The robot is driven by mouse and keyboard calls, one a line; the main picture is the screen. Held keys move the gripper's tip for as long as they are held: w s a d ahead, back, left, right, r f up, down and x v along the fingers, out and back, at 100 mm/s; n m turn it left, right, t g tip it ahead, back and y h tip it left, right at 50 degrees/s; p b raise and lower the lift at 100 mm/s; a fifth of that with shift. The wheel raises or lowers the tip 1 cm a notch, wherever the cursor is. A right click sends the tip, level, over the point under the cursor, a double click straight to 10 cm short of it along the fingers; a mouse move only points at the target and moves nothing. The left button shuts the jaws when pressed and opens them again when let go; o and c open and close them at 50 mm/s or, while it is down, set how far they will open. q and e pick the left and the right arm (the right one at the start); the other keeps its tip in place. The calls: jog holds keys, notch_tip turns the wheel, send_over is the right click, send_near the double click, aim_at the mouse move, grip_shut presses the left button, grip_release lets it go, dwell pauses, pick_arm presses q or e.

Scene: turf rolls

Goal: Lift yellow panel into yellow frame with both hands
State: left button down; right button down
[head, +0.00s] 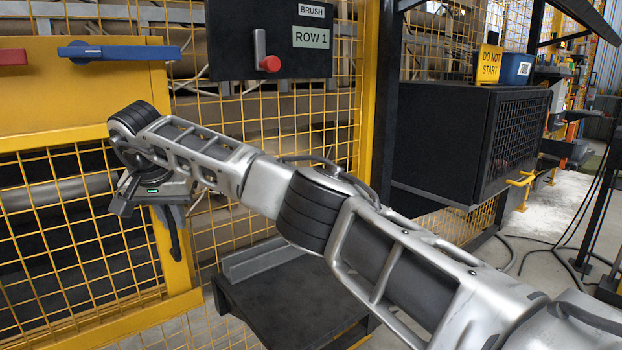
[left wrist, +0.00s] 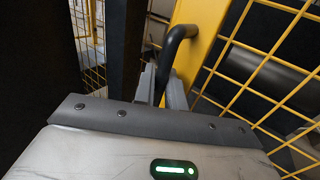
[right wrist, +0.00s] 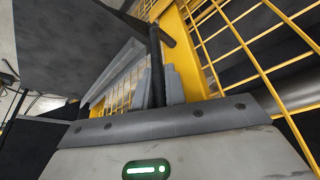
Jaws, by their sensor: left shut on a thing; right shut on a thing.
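The yellow panel (head: 164,255) is a yellow-edged mesh guard at the left of the head view, standing roughly upright, with a black handle (head: 174,243) on its right edge. My right gripper (head: 168,212) is shut on that handle; the right wrist view shows the black bar (right wrist: 155,50) between the fingers (right wrist: 156,88). My left gripper is out of the head view. In the left wrist view its fingers (left wrist: 161,88) are shut on another black handle (left wrist: 181,36) on a yellow edge. The yellow frame (head: 369,85) seems to include the upright post; I cannot tell how the panel sits against it.
A yellow plate with a blue lever (head: 115,51) and a red lever (head: 12,57) is above the panel. A black control box (head: 268,40) hangs on mesh. A dark low shelf (head: 290,295) lies below my right arm. A black cabinet (head: 440,135) stands right.

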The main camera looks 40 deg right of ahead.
pick_arm(q)
jog(key=shift+a+r, duration=0.1)
jog(key=shift+a, duration=0.2)
pick_arm(e)
jog(key=shift+d+r, duration=0.2)
jog(key=shift+d, duration=0.1)
